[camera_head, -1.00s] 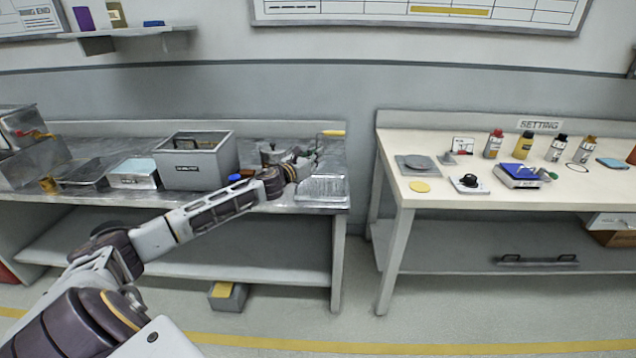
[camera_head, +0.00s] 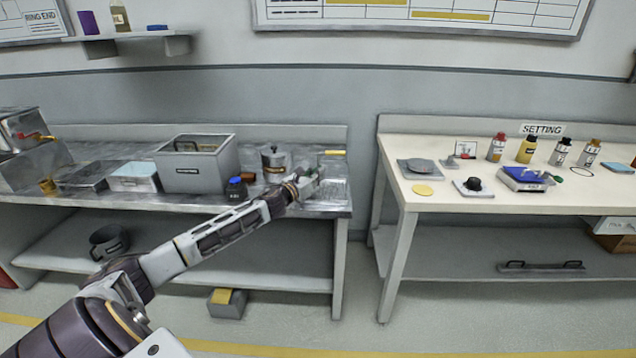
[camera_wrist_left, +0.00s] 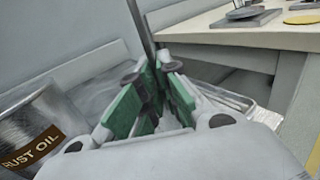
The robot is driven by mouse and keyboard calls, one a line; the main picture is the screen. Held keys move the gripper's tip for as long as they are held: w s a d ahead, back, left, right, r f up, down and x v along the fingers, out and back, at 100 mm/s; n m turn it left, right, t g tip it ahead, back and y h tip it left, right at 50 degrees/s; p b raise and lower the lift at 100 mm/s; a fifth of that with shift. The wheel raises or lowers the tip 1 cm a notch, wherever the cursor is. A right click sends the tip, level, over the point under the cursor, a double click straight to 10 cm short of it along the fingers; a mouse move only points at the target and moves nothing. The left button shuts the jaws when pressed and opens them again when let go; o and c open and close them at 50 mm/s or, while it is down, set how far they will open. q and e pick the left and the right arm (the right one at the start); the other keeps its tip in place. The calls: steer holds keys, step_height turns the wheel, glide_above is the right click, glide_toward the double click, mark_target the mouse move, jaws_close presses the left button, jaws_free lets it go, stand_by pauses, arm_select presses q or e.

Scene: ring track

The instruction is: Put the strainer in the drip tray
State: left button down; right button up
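The strainer (camera_head: 334,152) shows as a yellow handle end above the right end of the left bench; its lower part is hard to make out. The drip tray (camera_head: 335,192) is a shallow metal tray at that bench end, partly hidden by my gripper. Its rim also shows at the right in the left wrist view (camera_wrist_left: 238,101). My left gripper (camera_head: 314,181) is over the tray's left part. In the wrist view its green-padded fingers (camera_wrist_left: 158,80) close on a thin dark bar, which seems to be part of the strainer. My right gripper is not in view.
A metal rust oil pot (camera_head: 274,162) stands just left of my gripper, with a dark blue-capped jar (camera_head: 236,189) and a grey bin (camera_head: 192,168) further left. A gap separates the bench from the white setting table (camera_head: 450,206).

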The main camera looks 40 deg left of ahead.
arm_select(q)
step_height(320, 180, down, 2)
steer(key=shift+f+b, duration=0.1)
steer(key=shift+b, duration=0.2)
steer(key=shift+f, duration=0.2)
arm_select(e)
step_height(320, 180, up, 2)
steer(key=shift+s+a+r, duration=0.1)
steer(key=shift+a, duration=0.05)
arm_select(q)
steer(key=shift+f, duration=0.1)
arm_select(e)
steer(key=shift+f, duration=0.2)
arm_select(q)
steer(key=c, duration=1.6)
jaws_free()
steer(key=shift+c, duration=0.2)
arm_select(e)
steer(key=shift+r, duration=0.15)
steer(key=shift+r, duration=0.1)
